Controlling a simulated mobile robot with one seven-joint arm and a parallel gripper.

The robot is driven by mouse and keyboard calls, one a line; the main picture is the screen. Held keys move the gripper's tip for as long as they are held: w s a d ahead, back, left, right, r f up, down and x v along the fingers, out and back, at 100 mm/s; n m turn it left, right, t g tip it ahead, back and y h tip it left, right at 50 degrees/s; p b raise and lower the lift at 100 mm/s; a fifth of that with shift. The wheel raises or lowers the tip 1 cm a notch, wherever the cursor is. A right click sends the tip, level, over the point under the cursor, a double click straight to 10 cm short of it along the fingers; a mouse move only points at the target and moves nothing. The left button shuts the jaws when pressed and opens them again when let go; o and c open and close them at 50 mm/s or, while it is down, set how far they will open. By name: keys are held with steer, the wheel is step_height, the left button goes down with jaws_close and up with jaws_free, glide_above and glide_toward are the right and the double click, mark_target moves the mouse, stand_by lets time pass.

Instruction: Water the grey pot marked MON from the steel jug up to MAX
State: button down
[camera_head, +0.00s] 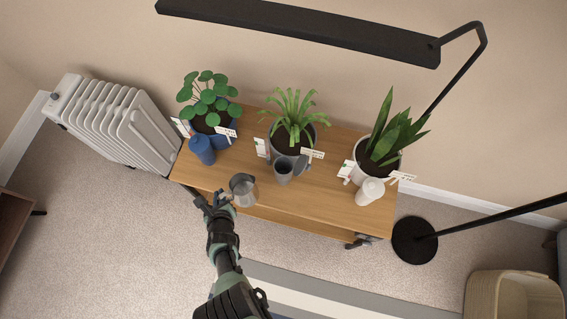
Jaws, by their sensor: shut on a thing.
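The grey pot (291,151) stands in the middle of the wooden bench and holds a plant with long narrow leaves. Small white cards stand at its sides; their print, MON included, is too small to read. A grey cup-like vessel (284,173) is at the pot's front; no MAX mark or water level can be made out. The steel jug (243,190) is at the bench's front edge, left of the grey vessel and apart from it. It looks upright. My gripper (224,200) is shut on the jug at its left side. I cannot tell whether the jug touches the bench.
A blue pot (222,142) with a round-leaved plant and a blue vessel (202,149) are at the left. A white pot (377,172) and white vessel (369,192) are at the right. A black lamp bar (300,30) hangs above. A radiator (125,125) stands left of the bench.

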steer(key=shift+w+r, duration=0.15)
steer(key=w+d+r+m+g+y+b, duration=0.3)
steer(key=d+r+m+y+b, duration=0.2)
steer(key=r+y, duration=0.4)
step_height(320, 180, up, 4)
steer(key=shift+d+f+b, duration=0.15)
steer(key=shift+d+b, duration=0.4)
steer(key=shift+d, duration=0.15)
stand_by(0.7)
steer(key=shift+w+d+r+m+y, duration=0.15)
steer(key=shift+d+r+m+y, duration=0.2)
steer(key=shift+r+m+y, duration=0.25)
stand_by(0.3)
steer(key=shift+w+d+r+m+y, duration=0.4)
steer(key=shift+d+r+m+y, duration=0.2)
steer(key=shift+d+r+y, duration=0.15)
stand_by(2.7)
